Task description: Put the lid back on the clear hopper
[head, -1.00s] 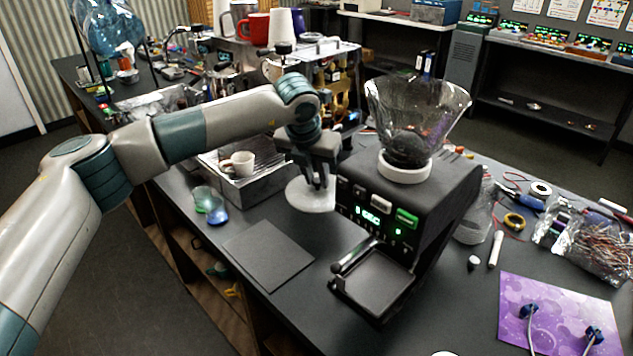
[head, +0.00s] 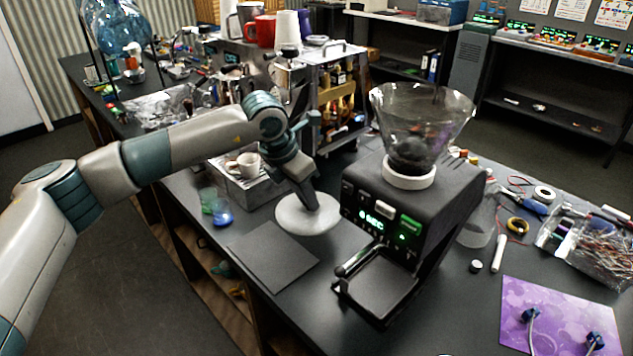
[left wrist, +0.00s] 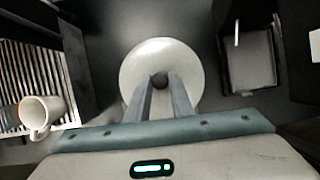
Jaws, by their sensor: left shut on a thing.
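The lid (head: 296,220) is a pale round disc with a dark knob at its centre, seen in the left wrist view (left wrist: 148,62). My left gripper (head: 311,207) is shut on the lid's knob, with its two fingers (left wrist: 160,84) on either side of it. The lid is beside the left side of the black grinder; whether it touches the table I cannot tell. The clear hopper (head: 422,112) is an open-topped cone on a white collar (head: 409,174) on top of the grinder (head: 425,215). Something dark lies in the hopper's bottom. My right gripper is not in view.
A drip tray with a white cup (head: 243,163) stands left of the lid. A dark flat mat (head: 272,256) lies in front. Blue and green small items (head: 215,208) are nearby. A purple mat (head: 560,318), tape and wires lie right of the grinder.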

